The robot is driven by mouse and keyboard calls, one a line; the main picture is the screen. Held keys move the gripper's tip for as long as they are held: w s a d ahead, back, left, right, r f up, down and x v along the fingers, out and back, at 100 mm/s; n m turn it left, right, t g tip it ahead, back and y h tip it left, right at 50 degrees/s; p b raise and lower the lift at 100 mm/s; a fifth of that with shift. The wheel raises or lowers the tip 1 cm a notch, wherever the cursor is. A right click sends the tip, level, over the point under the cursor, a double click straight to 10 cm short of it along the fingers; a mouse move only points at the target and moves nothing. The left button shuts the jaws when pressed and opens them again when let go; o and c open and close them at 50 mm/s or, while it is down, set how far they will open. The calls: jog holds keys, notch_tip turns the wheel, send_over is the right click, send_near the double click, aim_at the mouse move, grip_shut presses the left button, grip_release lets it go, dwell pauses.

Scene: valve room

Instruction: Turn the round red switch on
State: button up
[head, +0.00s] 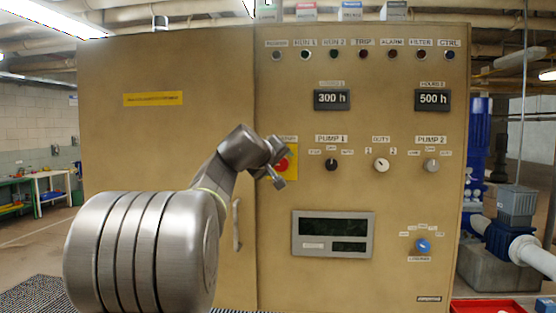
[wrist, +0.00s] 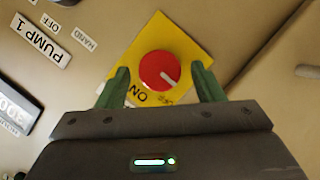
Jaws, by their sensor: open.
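The round red switch (wrist: 158,71) sits on a yellow plate (wrist: 178,37) on the panel. A pale pointer line on its face runs toward the lower right in the wrist view, and the printed word "ON" shows below it, to the left. In the head view the red switch (head: 282,165) is partly hidden behind my gripper (head: 279,180). In the wrist view my gripper (wrist: 159,84) is open, with one green finger on each side of the switch. I cannot tell whether the fingers touch it.
The tan cabinet (head: 165,150) carries a black PUMP 1 knob (head: 331,164), a white DUTY knob (head: 381,164), a grey PUMP 2 knob (head: 431,165) and a blue knob (head: 423,245). A display (head: 333,235) lies below. A door handle (head: 236,225) is nearby.

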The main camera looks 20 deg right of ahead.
jog(key=shift+w+d, duration=0.2)
jog(key=shift+d, duration=0.05)
jog(key=shift+c, duration=0.4)
jog(key=c, duration=0.9)
